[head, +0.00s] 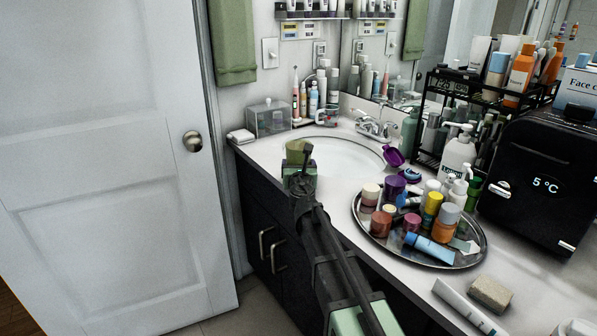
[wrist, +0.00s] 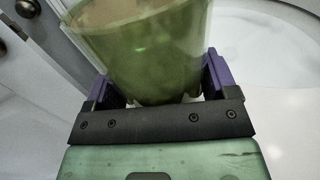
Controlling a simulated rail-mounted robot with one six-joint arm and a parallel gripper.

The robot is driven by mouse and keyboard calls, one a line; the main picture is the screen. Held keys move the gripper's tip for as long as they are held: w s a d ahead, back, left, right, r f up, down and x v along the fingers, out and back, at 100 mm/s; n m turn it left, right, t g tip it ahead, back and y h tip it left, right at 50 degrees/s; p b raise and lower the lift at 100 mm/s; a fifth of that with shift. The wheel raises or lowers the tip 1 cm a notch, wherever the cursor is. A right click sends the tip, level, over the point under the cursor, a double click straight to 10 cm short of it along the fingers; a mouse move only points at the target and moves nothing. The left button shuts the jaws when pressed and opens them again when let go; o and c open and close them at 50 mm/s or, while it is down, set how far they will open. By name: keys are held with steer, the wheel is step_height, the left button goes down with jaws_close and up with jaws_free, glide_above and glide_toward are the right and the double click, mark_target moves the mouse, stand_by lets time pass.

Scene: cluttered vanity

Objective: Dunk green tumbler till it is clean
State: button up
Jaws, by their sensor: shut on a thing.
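The green tumbler (wrist: 155,58) fills the middle of the wrist view, held between the two purple finger pads of my gripper (wrist: 158,80). Its wall is translucent green, with a brownish tint inside near the rim. In the head view the tumbler (head: 296,151) shows small above my gripper (head: 300,170), at the left edge of the sink basin (head: 345,163). My gripper and wrist partly hide the tumbler's lower part. The basin is white, and the chrome faucet (head: 375,124) stands behind it. I cannot make out a water level in the basin.
A round metal tray (head: 464,257) crowded with jars and tubes stands right of the sink. A purple open-lidded item (head: 394,156) sits by the basin's right edge. A clear box (head: 267,118) and several bottles stand behind left. A black mini fridge (head: 540,185) stands far right.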

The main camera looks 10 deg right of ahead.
steer(key=shift+f, duration=0.15)
steer(key=o, duration=1.1)
